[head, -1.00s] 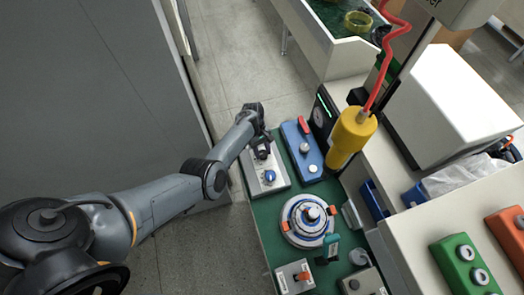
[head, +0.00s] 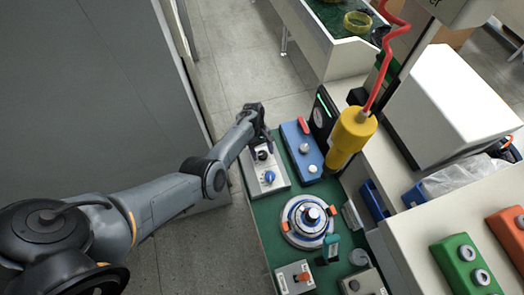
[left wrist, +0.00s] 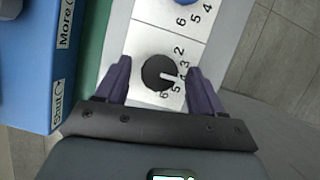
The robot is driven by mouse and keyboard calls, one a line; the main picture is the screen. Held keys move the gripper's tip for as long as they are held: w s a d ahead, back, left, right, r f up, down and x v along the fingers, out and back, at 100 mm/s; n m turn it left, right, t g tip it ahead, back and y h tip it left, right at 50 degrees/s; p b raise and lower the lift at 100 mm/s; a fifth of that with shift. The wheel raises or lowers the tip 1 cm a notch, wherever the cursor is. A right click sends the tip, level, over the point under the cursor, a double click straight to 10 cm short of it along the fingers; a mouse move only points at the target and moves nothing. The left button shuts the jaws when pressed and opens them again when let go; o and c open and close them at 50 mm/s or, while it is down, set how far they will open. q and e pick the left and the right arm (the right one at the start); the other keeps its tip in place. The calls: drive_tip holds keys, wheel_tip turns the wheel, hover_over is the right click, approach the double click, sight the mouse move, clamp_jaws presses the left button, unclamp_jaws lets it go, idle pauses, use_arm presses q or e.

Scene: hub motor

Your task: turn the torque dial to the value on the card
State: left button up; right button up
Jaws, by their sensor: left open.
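The black torque dial (head: 262,155) sits on a white panel box (head: 274,180), above a blue knob (head: 269,177). In the left wrist view the dial (left wrist: 157,74) has a white pointer mark aimed right, near the 4 in a ring of numbers. My left gripper (head: 262,142) is open at the dial. In the wrist view its two purple fingertips (left wrist: 157,66) stand on either side of the dial with gaps. No card value is readable. My right gripper is out of view.
A blue box (head: 302,150) with a red lever and white knob stands right beside the panel. A round hub motor (head: 307,221) sits on the green mat nearer me. A yellow tool (head: 351,135) hangs on a red coiled cord at the right.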

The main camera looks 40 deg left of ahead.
use_arm(q)
drive_tip(key=v, duration=1)
drive_tip(key=shift+r+p, duration=0.35)
drive_tip(key=shift+r, duration=0.05)
drive_tip(key=shift+a, duration=0.1)
